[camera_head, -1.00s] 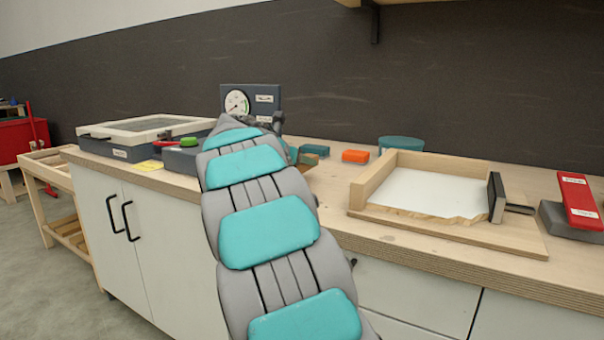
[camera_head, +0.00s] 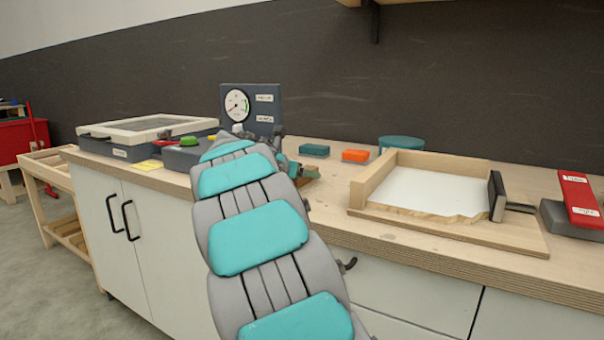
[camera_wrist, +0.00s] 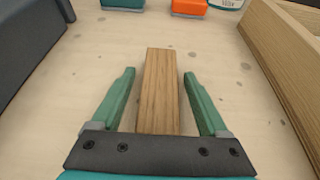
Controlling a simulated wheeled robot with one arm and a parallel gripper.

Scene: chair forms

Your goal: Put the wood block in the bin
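The wood block (camera_wrist: 162,92) is a long brown bar lying on the pale countertop in the wrist view. My gripper (camera_wrist: 159,73) is open, with one green finger on each side of the block. A small gap shows between each finger and the block. The block's near end is hidden behind the dark gripper body. In the head view my arm mostly hides my gripper and the block. I cannot tell for sure which thing is the bin; a teal round container (camera_head: 401,142) stands behind the wooden tray.
A wooden-walled tray (camera_head: 372,182) with a white floor is to the right; its wall shows in the wrist view (camera_wrist: 285,65). Teal (camera_head: 314,150) and orange (camera_head: 355,156) blocks lie behind the gripper. A grey box with a green button (camera_head: 189,141) is left. A gauge panel (camera_head: 265,105) stands behind.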

